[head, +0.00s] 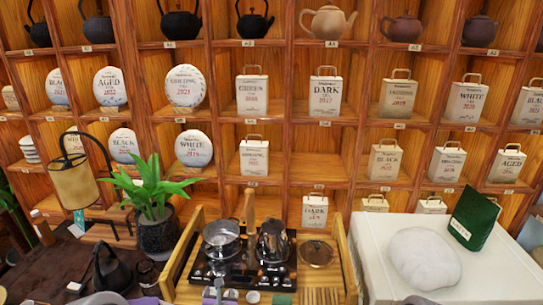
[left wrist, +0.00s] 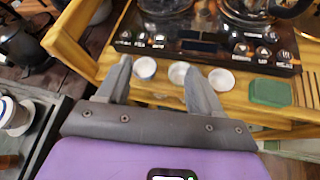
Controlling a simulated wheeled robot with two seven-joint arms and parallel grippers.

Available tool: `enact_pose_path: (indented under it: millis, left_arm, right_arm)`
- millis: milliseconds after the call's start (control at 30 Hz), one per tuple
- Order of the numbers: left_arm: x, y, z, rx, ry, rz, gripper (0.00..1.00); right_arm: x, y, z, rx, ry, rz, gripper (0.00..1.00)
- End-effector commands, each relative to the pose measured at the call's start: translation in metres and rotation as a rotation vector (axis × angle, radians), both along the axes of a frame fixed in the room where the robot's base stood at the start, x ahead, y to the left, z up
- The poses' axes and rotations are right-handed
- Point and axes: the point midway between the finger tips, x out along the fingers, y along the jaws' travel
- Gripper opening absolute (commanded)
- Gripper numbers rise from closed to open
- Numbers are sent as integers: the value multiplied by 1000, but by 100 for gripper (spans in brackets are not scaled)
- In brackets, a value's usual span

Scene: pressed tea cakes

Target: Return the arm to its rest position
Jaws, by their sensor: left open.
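My left gripper (left wrist: 160,82) is open, with its two grey fingers apart and nothing between them. In the left wrist view its fingertips show in front of several small white cups (left wrist: 178,72) on a wooden stand (left wrist: 75,62). In the head view a grey part of this gripper (head: 214,293) shows at the bottom edge, near the front of the stand (head: 180,262). Most of my left arm is out of the picture. I do not see my right gripper.
A black hob (head: 243,276) on the stand bears a glass pot (head: 221,238) and a dark kettle (head: 272,240). A black kettle (head: 110,272) and potted plant (head: 157,232) stand left. A white table (head: 490,270) at right bears a pale round cake (head: 424,258) and green box (head: 474,217).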

Motion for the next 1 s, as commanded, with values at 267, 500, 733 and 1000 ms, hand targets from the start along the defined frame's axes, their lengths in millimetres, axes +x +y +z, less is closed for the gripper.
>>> enact_pose_path:
  millis: [267, 500, 733, 1000]
  left_arm:
    - [-34, -18, -61, 329, 209, -377, 66]
    - [-104, -41, -134, 735, 392, -987, 66]
    - [-194, -56, -187, 1050, 394, -1657, 66]
    - [-281, -63, -211, 1237, 177, -2247, 66]
  right_arm:
    - [-1, 0, 0, 0, 2, 1, 43]
    - [-1, 0, 0, 0, 2, 1, 43]
    - [-1, 0, 0, 0, 2, 1, 43]
    - [-1, 0, 0, 0, 2, 1, 43]
